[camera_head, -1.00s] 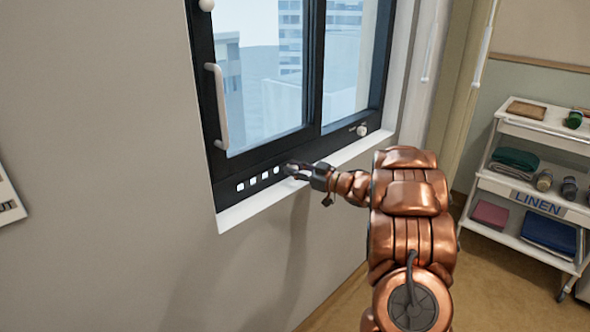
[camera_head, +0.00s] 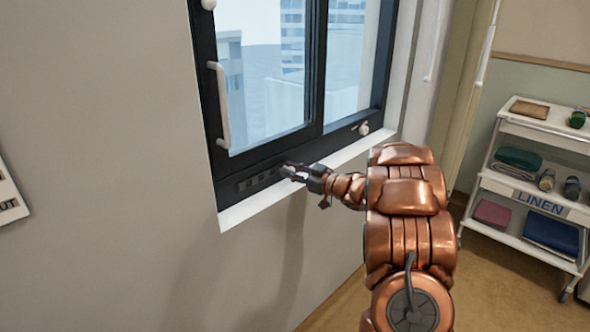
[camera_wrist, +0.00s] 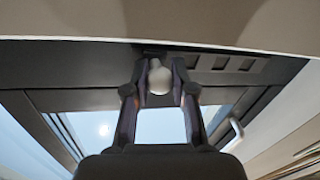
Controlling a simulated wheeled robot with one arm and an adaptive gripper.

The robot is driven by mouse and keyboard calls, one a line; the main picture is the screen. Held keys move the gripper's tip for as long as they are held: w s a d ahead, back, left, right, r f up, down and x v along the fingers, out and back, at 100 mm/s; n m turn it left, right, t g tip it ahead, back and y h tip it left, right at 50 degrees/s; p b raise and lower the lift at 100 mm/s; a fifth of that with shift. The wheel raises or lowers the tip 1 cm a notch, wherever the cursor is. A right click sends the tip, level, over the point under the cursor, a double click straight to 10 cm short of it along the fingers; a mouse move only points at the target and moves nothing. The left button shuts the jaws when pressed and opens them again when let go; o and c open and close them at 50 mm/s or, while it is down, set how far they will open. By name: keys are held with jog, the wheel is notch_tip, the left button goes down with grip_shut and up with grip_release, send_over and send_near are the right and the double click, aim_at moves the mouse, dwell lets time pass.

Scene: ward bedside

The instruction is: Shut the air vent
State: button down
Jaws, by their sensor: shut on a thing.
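The air vent (camera_head: 258,180) is a row of small square slots in the dark lower rail of the window frame; its slots now look dark. In the wrist view the vent slots (camera_wrist: 220,63) appear grey, beside my gripper. My gripper (camera_head: 290,171) is at the right end of the slot row. In the wrist view my gripper (camera_wrist: 160,72) has its two fingers closed around a small white knob (camera_wrist: 159,82) on the rail. My fingers partly hide the knob and the rail behind it.
The window has a white handle (camera_head: 222,105) at its left and a small white latch (camera_head: 363,128) at lower right. A white sill (camera_head: 250,207) runs beneath. A linen cart (camera_head: 540,190) stands at the right, apart from my arm.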

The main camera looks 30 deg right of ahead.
jog(key=c, duration=0.9)
grip_release()
jog(key=shift+a, duration=0.25)
jog(key=shift+c, duration=0.2)
jog(key=shift+s+d, duration=0.15)
jog(key=shift+s+d, duration=0.15)
jog(key=shift+s, duration=0.1)
jog(key=v, duration=1.1)
jog(key=shift+s, duration=0.1)
